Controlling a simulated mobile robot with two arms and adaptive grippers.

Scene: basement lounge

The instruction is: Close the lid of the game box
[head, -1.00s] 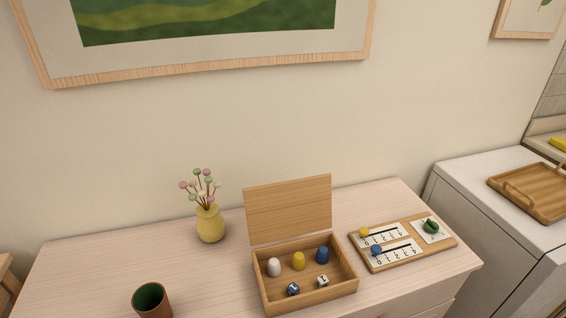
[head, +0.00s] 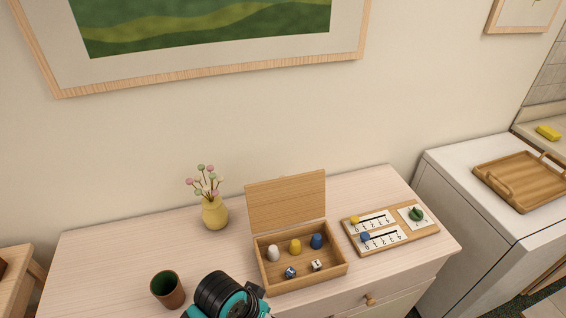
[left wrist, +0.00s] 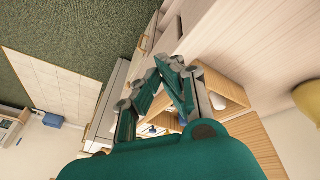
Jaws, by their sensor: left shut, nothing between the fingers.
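The wooden game box (head: 308,281) stands on the pale dresser, its lid (head: 287,203) raised upright along the back edge. White, yellow and blue pawns and two dice lie inside. My left arm enters the head view at the bottom, just left of the box's front corner; its fingertips are not clear there. In the left wrist view, my left gripper (left wrist: 170,64) is shut and empty, its fingers overlapping part of the box (left wrist: 228,88) behind them. The lid (left wrist: 262,148) is partly hidden there by the gripper body. My right gripper is not seen.
The dresser (head: 110,262) also carries a brown cup (head: 168,291), a yellow vase with flowers (head: 214,212) left of the lid, and a wooden score board (head: 405,239) right of the box. A wooden tray (head: 520,182) rests on the white surface at right.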

